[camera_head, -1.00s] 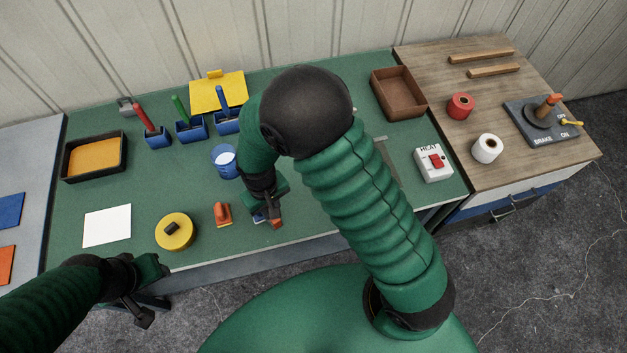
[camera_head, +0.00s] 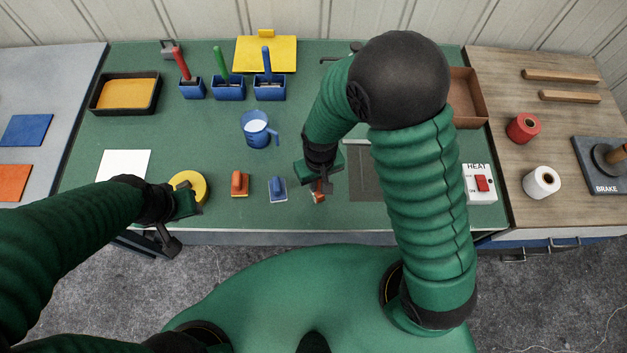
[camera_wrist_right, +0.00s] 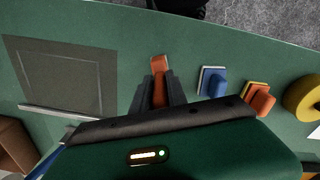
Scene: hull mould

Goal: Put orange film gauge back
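The orange film gauge (camera_head: 318,197) is at my right gripper (camera_head: 320,186), over the front part of the green bench. In the right wrist view its orange body (camera_wrist_right: 159,68) sticks out between the two dark fingers of my right gripper (camera_wrist_right: 159,88), which are close on both sides of it. I cannot tell whether it touches the bench. My left gripper (camera_head: 177,222) hangs at the bench's front edge, beside a yellow round thing; its fingers do not show clearly.
A blue-handled block (camera_head: 277,189) and an orange-handled block (camera_head: 239,184) stand left of the gauge. A grey square panel (camera_head: 367,180) lies to its right, before the heat switch box (camera_head: 480,184). A blue jug (camera_head: 257,128) and blue tool holders (camera_head: 228,90) are behind.

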